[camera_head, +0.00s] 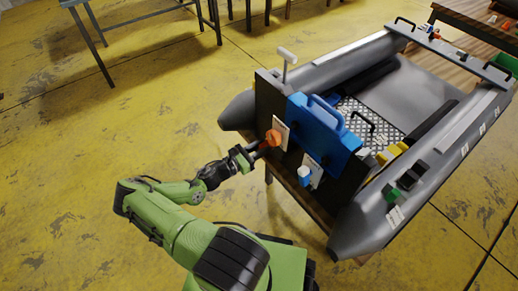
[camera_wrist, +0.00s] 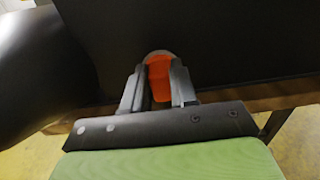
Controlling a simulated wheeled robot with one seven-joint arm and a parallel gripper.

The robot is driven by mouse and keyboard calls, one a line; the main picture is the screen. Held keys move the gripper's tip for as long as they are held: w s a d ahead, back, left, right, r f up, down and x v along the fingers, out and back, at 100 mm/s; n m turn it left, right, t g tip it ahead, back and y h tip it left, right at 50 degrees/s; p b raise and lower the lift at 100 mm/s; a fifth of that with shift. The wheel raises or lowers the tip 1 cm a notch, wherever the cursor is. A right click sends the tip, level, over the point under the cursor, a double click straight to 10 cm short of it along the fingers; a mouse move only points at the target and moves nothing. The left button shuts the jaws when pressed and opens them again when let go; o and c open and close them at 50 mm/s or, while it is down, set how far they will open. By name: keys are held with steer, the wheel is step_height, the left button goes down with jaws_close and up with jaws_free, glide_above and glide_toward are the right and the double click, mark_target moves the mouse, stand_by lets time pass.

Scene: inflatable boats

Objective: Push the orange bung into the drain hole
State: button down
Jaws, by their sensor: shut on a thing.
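The orange bung (camera_head: 273,138) is at the left part of the boat's dark transom, in front of a pale plate (camera_head: 281,133). My gripper (camera_head: 256,152) reaches it from the lower left and is shut on it. In the wrist view the orange bung (camera_wrist: 159,78) is between the two fingers of my gripper (camera_wrist: 159,88), with the dark transom (camera_wrist: 220,45) behind. The drain hole is hidden behind the bung and fingers, so I cannot tell how far in the bung sits.
A blue box-like part (camera_head: 318,122) is on the transom to the right, with a white and blue fitting (camera_head: 304,175) below it. The grey boat (camera_head: 362,213) rests on a wooden stand.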

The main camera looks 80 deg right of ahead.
steer(key=c, duration=0.8)
jaws_free()
steer(key=p+v, duration=0.2)
steer(key=v, duration=1.3)
steer(key=shift+w+a, duration=0.25)
steer(key=shift+w, duration=0.05)
